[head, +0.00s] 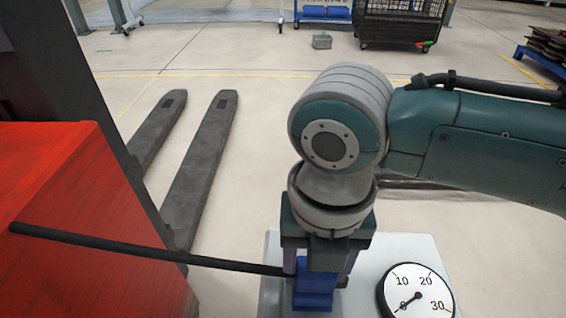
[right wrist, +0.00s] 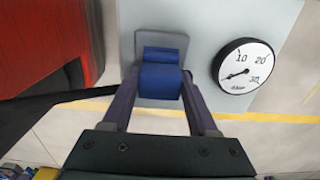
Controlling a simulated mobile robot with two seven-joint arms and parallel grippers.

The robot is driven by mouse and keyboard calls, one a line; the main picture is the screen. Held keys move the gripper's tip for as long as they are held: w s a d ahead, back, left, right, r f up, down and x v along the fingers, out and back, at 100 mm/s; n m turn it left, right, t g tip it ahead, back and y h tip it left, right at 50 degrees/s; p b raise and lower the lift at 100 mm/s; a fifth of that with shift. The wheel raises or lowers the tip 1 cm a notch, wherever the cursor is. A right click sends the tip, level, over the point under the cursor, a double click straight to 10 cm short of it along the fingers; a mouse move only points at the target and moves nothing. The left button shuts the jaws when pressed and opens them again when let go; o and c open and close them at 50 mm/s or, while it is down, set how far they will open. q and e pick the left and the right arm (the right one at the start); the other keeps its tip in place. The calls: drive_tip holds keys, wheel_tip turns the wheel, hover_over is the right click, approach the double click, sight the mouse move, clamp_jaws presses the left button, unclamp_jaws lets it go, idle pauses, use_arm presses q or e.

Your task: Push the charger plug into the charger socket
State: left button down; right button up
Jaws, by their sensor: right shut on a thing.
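The blue charger plug (head: 315,281) is between the fingers of my right gripper (head: 318,284), which is shut on it. In the right wrist view the plug (right wrist: 161,82) sits between the two fingertips of the gripper (right wrist: 160,86). A further blue part borders it, against a grey plate (right wrist: 143,41) on the pale panel; this looks like the socket area. The plug covers its middle, so I cannot tell whether the plug is inside the socket or only in front of it. My left gripper is not in view.
A black cable (head: 150,252) runs from the red body (head: 80,220) to the plug. A round dial (head: 418,294) is on the pale panel (head: 405,248), right of the plug. Two dark forks (head: 203,160) lie over open floor at the left.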

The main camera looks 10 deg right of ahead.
idle(0.3)
drive_tip(key=shift+p, duration=0.5)
idle(0.4)
drive_tip(key=shift+f+b, duration=0.5)
drive_tip(key=shift+f, duration=0.2)
idle(0.3)
drive_tip(key=o, duration=1.3)
drive_tip(key=shift+o, duration=0.2)
drive_tip(key=shift+r, duration=0.15)
wheel_tip(320, 180, up, 9)
drive_tip(key=p, duration=0.4)
drive_tip(key=shift+r, duration=0.4)
